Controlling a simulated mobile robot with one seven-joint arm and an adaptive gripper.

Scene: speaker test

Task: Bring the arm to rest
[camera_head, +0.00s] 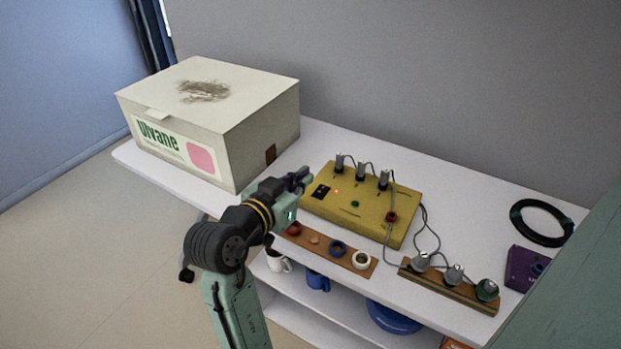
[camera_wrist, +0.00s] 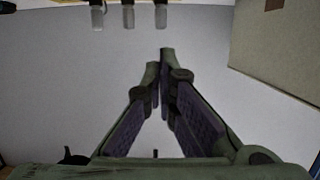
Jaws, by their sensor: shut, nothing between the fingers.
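My gripper (camera_head: 300,178) is held above the white table (camera_head: 470,195), between the large box and the yellow test unit. Its fingers point toward the back right in the head view. In the wrist view my gripper (camera_wrist: 157,75) has its fingertips together with nothing between them. The yellow unit (camera_head: 375,212) lies just right of the gripper, with several grey plugs on its top, a switch and small lights. Three grey plugs (camera_wrist: 128,16) show at the top edge of the wrist view. My forearm and wrist hide part of the table's front edge.
A box (camera_head: 265,125) marked "Ulvane" stands at the left. Mugs (camera_head: 318,281) stand on the lower shelf.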

